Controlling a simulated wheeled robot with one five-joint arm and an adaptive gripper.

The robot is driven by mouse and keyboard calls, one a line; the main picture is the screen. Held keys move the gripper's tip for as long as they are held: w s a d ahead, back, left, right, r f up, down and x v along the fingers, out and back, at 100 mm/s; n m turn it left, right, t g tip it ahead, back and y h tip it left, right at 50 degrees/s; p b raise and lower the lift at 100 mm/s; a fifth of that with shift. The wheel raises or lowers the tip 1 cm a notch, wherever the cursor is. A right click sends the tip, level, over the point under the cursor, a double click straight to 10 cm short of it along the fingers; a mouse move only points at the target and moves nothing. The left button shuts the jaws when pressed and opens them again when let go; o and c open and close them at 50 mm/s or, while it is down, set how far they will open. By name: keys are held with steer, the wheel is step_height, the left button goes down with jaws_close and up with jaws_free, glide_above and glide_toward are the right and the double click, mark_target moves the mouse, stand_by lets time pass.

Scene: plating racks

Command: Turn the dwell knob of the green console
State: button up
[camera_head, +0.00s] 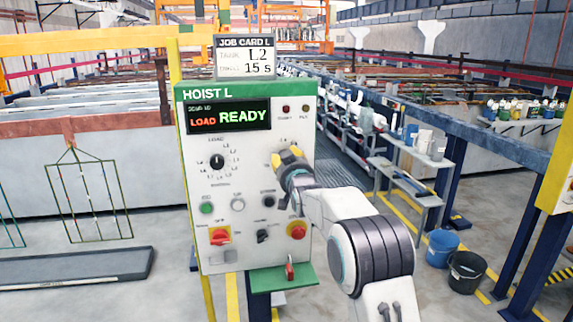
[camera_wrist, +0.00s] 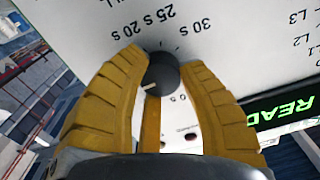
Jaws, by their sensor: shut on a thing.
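The green-topped console (camera_head: 195,262), marked HOIST L, stands in the middle of the head view. Its display (camera_head: 229,117) reads LOAD READY. The job card (camera_head: 246,57) on top reads L2 and 15 s. My gripper (camera_head: 287,156) is at the dwell knob on the panel's right side and hides most of it in the head view. A pale pointer mark shows on the knob's lower left side. Scale marks of 20 s, 25 s and 30 s show around it.
The load knob (camera_head: 217,161) is left of my gripper. A green button (camera_head: 207,208), a red-yellow switch (camera_head: 220,236) and a red button (camera_head: 297,230) are below. Shelves (camera_head: 410,165) and buckets (camera_head: 441,248) stand to the right; a wire rack (camera_head: 92,200) hangs left.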

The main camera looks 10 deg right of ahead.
steer(key=shift+f+m+b, duration=0.15)
steer(key=shift+m+b, duration=0.85)
steer(key=shift+m, duration=0.5)
steer(key=shift+f+m+b, duration=0.1)
steer(key=shift+m+b, duration=0.9)
steer(key=shift+m, duration=0.5)
steer(key=shift+a, duration=0.1)
steer(key=o, duration=1)
steer(key=shift+w, duration=0.15)
steer(key=shift+o, duration=1.2)
steer(key=shift+r, duration=0.15)
steer(key=shift+s, duration=0.2)
steer(key=s, duration=1.1)
steer(key=shift+s, duration=0.4)
